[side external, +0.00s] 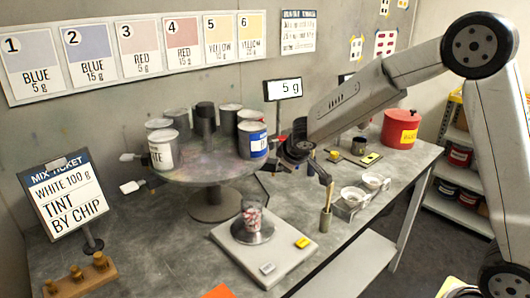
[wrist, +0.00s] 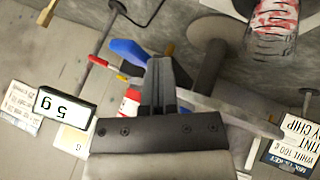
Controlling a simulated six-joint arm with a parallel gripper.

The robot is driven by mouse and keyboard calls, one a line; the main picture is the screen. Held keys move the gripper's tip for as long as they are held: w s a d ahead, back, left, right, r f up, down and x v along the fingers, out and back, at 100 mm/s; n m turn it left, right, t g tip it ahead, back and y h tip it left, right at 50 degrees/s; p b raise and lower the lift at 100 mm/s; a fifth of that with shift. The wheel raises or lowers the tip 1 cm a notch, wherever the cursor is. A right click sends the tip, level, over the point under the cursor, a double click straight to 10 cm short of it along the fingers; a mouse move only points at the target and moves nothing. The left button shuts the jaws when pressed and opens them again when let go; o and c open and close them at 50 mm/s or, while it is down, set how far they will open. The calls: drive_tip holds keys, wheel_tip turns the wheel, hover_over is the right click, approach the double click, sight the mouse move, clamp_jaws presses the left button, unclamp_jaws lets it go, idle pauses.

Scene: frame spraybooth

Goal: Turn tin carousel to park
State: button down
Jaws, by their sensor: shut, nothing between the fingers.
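The tin carousel (side external: 215,172) is a round grey turntable on a post, carrying several tins around its rim. A white-labelled tin (side external: 164,149) is at its left and a blue-labelled tin (side external: 253,139) at its right. White-tipped tabs (side external: 131,187) stick out on the left. My gripper (side external: 285,147) is at the carousel's right side, its fingers hard to make out there. In the wrist view its dark fingers (wrist: 162,72) are together and empty, near a blue piece (wrist: 129,50). The carousel's edge (wrist: 245,120) appears beyond them, upside down. Contact cannot be told. No park mark is discernible.
A scale (side external: 268,246) with a cup (side external: 252,219) stands in front of the carousel. An upright brush holder (side external: 326,220), small white dishes (side external: 352,196) and a red pot (side external: 400,130) are to the right. The mix ticket (side external: 67,200) stands left. A 5 g display (side external: 283,89) rises behind.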

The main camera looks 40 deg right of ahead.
drive_tip(key=w+d, duration=0.7)
drive_tip(key=d, duration=0.2)
drive_tip(key=shift+s+a, duration=0.1)
idle(0.4)
drive_tip(key=s+a+r, duration=0.1)
drive_tip(key=s+r, duration=0.7)
drive_tip(key=s, duration=0.1)
drive_tip(key=shift+s, duration=0.15)
idle(0.5)
